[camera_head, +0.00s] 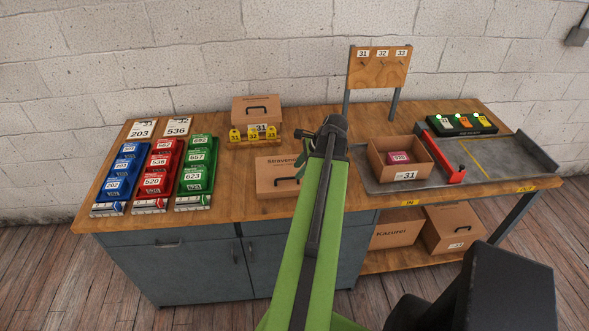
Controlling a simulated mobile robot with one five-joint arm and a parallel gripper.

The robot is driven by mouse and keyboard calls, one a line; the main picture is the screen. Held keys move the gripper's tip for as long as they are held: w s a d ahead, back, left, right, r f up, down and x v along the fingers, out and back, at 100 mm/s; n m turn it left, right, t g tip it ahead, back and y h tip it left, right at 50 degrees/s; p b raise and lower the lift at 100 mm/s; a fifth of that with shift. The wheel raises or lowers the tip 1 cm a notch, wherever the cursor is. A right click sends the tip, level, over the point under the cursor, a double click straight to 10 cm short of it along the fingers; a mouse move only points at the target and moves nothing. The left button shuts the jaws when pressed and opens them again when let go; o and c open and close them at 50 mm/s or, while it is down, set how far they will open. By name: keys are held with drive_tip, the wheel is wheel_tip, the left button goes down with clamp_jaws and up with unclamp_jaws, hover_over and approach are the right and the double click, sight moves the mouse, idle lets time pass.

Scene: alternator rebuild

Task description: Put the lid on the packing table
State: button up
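A flat cardboard piece with a black handle and partly covered printing, which looks like the lid (272,185), lies on the wooden top near the front edge. My arm hides its right side. A second cardboard piece with a black handle (246,104) sits behind it; a 31 tag shows below. An open cardboard box (380,166) marked 31 stands on the grey metal surface (484,174) at right, with a pink packet (398,158) inside. My gripper (303,148) is above the wooden top, beside the lid's upper right; its fingers are too unclear to read.
Blue, red and green bins (194,178) fill the left. Yellow numbered tags (253,138) stand behind the lid. A red lever (443,156) lies beside the open box. A peg board (380,70) rises behind. Closed boxes (396,234) sit on the lower shelf.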

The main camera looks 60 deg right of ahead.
drive_tip(key=p+v, duration=0.5)
drive_tip(key=v, duration=0.2)
drive_tip(key=shift+r, duration=0.2)
drive_tip(key=w+a+f+n+g+y, duration=0.25)
drive_tip(key=w+a+n, duration=1.15)
drive_tip(key=w+a, duration=0.95)
drive_tip(key=w+a+n+g+h, duration=0.15)
drive_tip(key=a+n, duration=0.55)
drive_tip(key=a, duration=0.9)
drive_tip(key=w+a+n+g+h, duration=0.15)
drive_tip(key=a+n, duration=0.55)
drive_tip(key=a, duration=0.9)
drive_tip(key=f+b, duration=0.2)
drive_tip(key=w+f+b, duration=0.1)
drive_tip(key=f+b, duration=0.2)
drive_tip(key=shift+d+f, duration=0.1)
